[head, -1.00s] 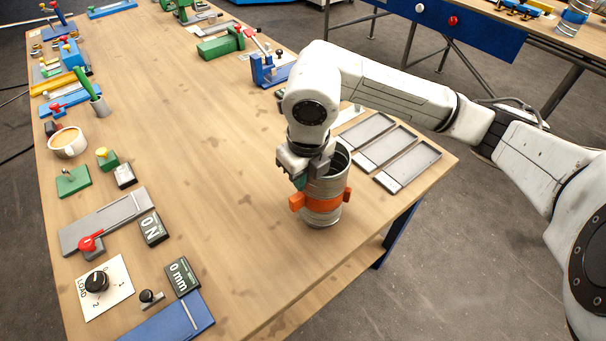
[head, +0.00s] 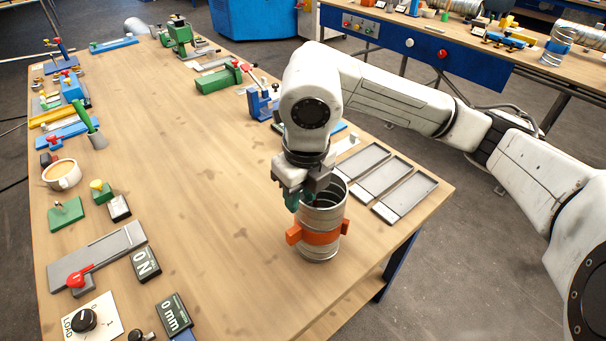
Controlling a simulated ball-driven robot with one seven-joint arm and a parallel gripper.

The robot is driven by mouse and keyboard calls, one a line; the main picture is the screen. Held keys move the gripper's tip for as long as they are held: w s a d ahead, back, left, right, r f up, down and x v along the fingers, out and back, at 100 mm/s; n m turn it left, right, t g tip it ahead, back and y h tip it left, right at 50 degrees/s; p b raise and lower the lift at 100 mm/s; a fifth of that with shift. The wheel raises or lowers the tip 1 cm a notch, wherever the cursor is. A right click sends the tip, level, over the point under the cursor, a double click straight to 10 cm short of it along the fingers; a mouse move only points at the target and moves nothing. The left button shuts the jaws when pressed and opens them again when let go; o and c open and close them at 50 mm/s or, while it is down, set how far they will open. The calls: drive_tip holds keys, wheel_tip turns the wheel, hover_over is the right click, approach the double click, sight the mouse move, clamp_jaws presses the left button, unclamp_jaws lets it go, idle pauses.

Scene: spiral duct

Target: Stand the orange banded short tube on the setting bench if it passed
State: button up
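The orange banded short tube (head: 322,222) is a ribbed grey metal cylinder, upright and open at the top. An orange clamp band with side lugs circles its lower part. It is at the near right part of the wooden table (head: 190,190); whether its base touches the wood is unclear. My gripper (head: 298,200) points down at the tube's left upper rim, with green pads by the wall. The tips are partly hidden, so I cannot tell whether they close on the wall. Nothing visible marks which bench is the setting bench.
Three shallow grey trays (head: 385,182) lie right of the tube. A load dial (head: 84,319), a "0 N" display (head: 145,264), a "0 mm" display (head: 174,313) and a cup (head: 62,174) line the left side. A blue-fronted bench (head: 425,55) with a blue-banded tube (head: 556,46) stands beyond.

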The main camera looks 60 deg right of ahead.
wheel_tip(320, 180, up, 7)
drive_tip(key=b, duration=0.1)
drive_tip(key=shift+s+a, duration=0.15)
drive_tip(key=shift+s, duration=0.2)
drive_tip(key=shift+f, duration=0.15)
